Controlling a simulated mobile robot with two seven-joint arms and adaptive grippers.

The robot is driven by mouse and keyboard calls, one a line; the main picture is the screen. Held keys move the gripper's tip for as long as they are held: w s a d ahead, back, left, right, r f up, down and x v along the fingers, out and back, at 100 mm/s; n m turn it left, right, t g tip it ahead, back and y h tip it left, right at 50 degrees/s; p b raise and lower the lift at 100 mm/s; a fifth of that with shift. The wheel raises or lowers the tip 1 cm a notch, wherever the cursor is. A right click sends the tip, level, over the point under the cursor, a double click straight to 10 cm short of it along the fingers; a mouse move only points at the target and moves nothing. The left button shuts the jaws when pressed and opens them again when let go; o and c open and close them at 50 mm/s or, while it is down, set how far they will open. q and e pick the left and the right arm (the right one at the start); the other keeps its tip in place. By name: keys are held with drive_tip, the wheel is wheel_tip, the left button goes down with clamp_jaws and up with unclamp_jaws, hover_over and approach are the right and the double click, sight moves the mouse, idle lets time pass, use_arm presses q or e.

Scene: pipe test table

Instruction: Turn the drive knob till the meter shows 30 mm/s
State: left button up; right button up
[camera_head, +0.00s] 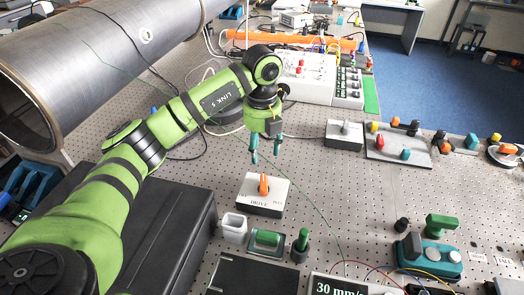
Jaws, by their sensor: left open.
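The drive knob (263,184) is orange and stands upright on a white box (261,205) lettered "DRIVE" on the perforated table. The meter (338,287) at the bottom edge is partly cut off and reads "30 mm/s". My left gripper (265,157) hangs from the green arm above and just behind the knob. Its two teal fingers are apart and empty, and I see a gap between them and the knob. My right gripper is not in view.
A large grey pipe (95,75) lies at the upper left. A white cup (234,228), a green-topped block (265,241) and a green peg (302,240) stand in front of the drive box. A teal device (428,254) with wires is at the lower right.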

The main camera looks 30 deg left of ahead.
use_arm(q)
hover_over(261, 180)
wheel_tip(261, 180, down, 5)
drive_tip(key=shift+d+r, duration=0.1)
drive_tip(key=shift+r, duration=0.05)
wheel_tip(261, 180, down, 5)
drive_tip(key=p, duration=0.3)
drive_tip(key=shift+f, duration=0.8)
drive_tip(key=shift+c, duration=0.4)
clamp_jaws()
